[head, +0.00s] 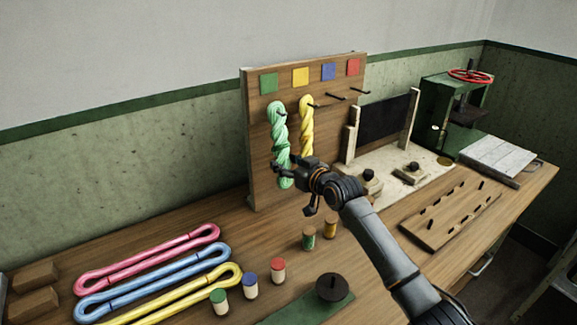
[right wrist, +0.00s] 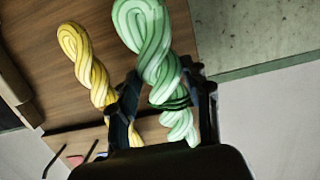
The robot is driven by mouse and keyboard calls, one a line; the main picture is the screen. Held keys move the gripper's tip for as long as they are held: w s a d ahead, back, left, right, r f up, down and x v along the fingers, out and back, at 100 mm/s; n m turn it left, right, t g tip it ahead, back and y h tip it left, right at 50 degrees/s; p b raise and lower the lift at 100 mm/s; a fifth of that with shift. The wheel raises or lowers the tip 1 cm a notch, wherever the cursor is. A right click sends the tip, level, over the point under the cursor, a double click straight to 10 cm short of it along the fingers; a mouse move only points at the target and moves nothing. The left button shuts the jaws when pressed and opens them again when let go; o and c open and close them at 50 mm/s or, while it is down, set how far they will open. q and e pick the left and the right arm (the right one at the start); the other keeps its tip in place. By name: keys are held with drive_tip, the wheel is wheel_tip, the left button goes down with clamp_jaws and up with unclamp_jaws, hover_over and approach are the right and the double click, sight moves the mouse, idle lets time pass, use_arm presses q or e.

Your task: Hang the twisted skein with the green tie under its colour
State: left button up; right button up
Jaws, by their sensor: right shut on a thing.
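The twisted green skein (head: 279,140) is upright against the peg board (head: 258,190), below the green square (head: 268,83). A dark peg shows near its top loop; I cannot tell whether the loop is over it. My right gripper (head: 285,173) is shut on the skein's lower part. In the right wrist view the skein (right wrist: 148,45) runs between the fingers of my right gripper (right wrist: 167,103), with a dark green tie there. A twisted yellow skein (head: 306,130) hangs just right of it, below the yellow square (head: 300,76). My left gripper is out of view.
Bare pegs show under the blue square (head: 328,71) and the red square (head: 353,67). Pink (head: 150,257), blue (head: 155,280) and yellow (head: 185,297) loose skeins lie on the table at left. Several small capped jars (head: 278,271) stand in front. A pegged wooden block (head: 450,215) lies at right.

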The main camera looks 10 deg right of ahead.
idle(0.4)
drive_tip(key=o, duration=1.3)
drive_tip(key=shift+c, duration=0.2)
